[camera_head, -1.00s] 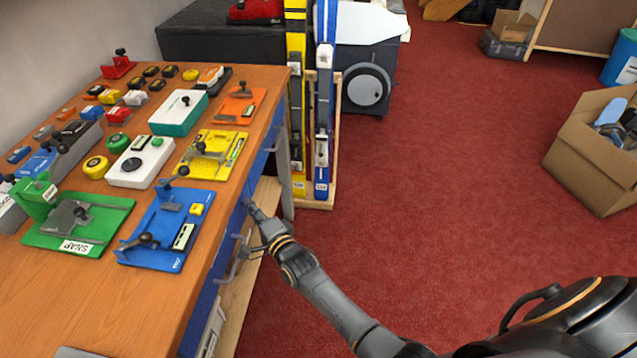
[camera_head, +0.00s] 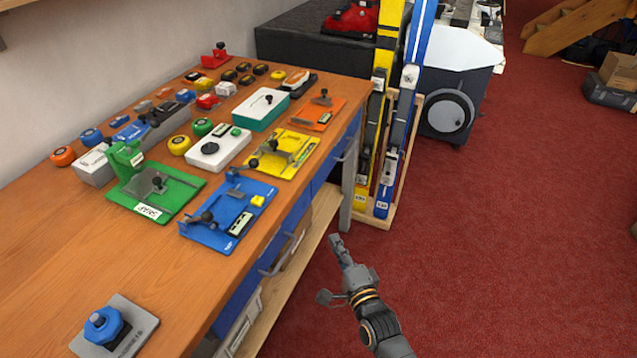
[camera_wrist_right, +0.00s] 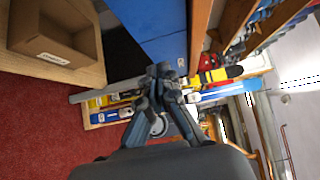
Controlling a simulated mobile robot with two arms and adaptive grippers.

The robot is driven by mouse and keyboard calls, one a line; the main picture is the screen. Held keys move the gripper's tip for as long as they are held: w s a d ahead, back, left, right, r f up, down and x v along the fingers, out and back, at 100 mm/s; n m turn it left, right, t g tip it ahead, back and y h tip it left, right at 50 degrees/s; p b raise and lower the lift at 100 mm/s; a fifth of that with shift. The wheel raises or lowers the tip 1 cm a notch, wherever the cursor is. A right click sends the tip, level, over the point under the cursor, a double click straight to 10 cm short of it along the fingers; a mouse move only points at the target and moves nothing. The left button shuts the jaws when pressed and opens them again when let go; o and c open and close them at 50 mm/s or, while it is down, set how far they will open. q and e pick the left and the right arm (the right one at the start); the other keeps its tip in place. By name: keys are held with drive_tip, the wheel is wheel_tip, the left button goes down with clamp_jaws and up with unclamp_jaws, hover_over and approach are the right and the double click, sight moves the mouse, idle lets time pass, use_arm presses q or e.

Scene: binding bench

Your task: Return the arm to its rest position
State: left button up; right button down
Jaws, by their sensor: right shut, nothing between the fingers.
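My right gripper (camera_head: 341,252) is in the head view to the right of the workbench (camera_head: 60,245), over the red floor and clear of the bench edge. Its fingers are together with nothing between them. In the right wrist view the fingers of the right gripper (camera_wrist_right: 160,78) also meet, in front of the skis and the blue drawer fronts. My left gripper does not show in the head view.
The bench holds a blue jig (camera_head: 228,212), a green jig (camera_head: 155,190), a yellow jig (camera_head: 283,155) and a blue knob on a grey plate (camera_head: 118,325). Skis (camera_head: 400,120) stand in a wooden rack at the bench's far end. Red floor (camera_head: 520,230) to the right is clear.

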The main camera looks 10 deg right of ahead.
drive_tip(key=s+d+f+n+g+p, duration=0.1)
drive_tip(key=s+f+n+g, duration=0.3)
drive_tip(key=f, duration=0.5)
drive_tip(key=s+d+f+n+g+h, duration=0.1)
drive_tip(key=s+f+n, duration=0.1)
drive_tip(key=s+f, duration=0.6)
drive_tip(key=s+d+f+n+g+p, duration=0.1)
drive_tip(key=s+d+f+n+g, duration=0.2)
drive_tip(key=f, duration=0.7)
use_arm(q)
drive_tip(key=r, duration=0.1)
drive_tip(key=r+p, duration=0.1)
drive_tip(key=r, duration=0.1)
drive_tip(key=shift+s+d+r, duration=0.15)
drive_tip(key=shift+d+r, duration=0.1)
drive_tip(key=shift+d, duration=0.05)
use_arm(e)
drive_tip(key=s+d+f+n+g, duration=0.2)
drive_tip(key=s+f+n+g, duration=0.1)
drive_tip(key=s, duration=0.7)
drive_tip(key=s+d+f+n+g+h, duration=0.1)
drive_tip(key=s+f, duration=0.4)
drive_tip(key=s, duration=0.6)
drive_tip(key=s+d+f+n+g+h, duration=0.1)
drive_tip(key=s+f+n+g, duration=0.3)
drive_tip(key=s, duration=0.6)
drive_tip(key=shift+s+d+f+n+g, duration=0.2)
drive_tip(key=shift+d+f+n+g, duration=0.15)
drive_tip(key=shift+d+n, duration=0.35)
drive_tip(key=shift+d, duration=0.1)
